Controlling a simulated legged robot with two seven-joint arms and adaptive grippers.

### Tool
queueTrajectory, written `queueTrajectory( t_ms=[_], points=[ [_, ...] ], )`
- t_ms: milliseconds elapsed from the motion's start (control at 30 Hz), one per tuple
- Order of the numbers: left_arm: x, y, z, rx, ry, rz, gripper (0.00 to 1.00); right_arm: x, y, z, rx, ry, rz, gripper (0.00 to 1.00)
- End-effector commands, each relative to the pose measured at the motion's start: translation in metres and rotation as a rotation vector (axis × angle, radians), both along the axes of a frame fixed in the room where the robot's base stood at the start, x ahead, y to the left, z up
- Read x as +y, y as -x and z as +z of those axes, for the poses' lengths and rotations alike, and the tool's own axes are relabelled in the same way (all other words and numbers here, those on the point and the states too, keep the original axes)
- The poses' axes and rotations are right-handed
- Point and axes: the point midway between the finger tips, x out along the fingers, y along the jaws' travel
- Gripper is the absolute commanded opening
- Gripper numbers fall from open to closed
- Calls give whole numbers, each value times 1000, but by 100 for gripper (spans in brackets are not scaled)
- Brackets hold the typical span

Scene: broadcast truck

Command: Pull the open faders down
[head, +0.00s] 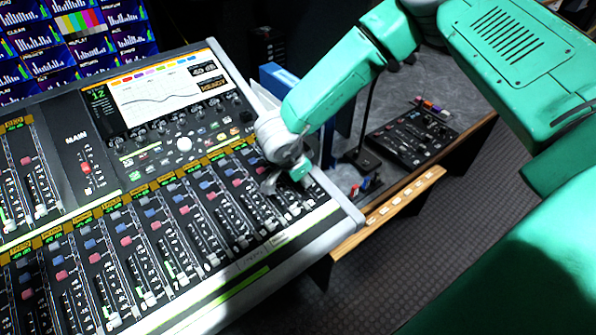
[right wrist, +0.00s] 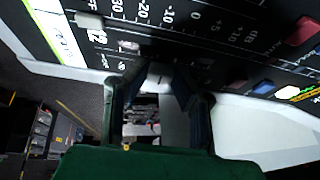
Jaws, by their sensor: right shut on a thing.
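The mixing console (head: 255,262) fills the left and middle of the head view, with rows of channel faders. White fader caps (head: 150,298) sit near the low ends of several front slots. My right gripper (head: 272,184) is at the rightmost channel strips, low over the panel. In the right wrist view its dark fingers (right wrist: 160,82) are close together at a small pale fader cap (right wrist: 157,70), mostly hidden between them. My left gripper is not in view.
A red-capped main fader (head: 85,168) stands left of the console's display (head: 165,90). A small black control panel (head: 412,135) lies on the grey desk to the right. A blue upright object (head: 277,78) stands behind the console. Dark floor is clear at lower right.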

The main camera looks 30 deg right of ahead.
Motion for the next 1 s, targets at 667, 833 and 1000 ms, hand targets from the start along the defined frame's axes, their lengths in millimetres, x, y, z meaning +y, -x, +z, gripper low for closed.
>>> queueTrajectory(
  t_ms=[667,833,1000],
  points=[
    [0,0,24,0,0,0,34,-5,65,-10,11,-2,-1,32],
    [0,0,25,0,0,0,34,-5,64,-10,8,-2,-1,41],
    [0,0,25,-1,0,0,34,-4,63,-9,7,-2,-1,41]
  ],
)
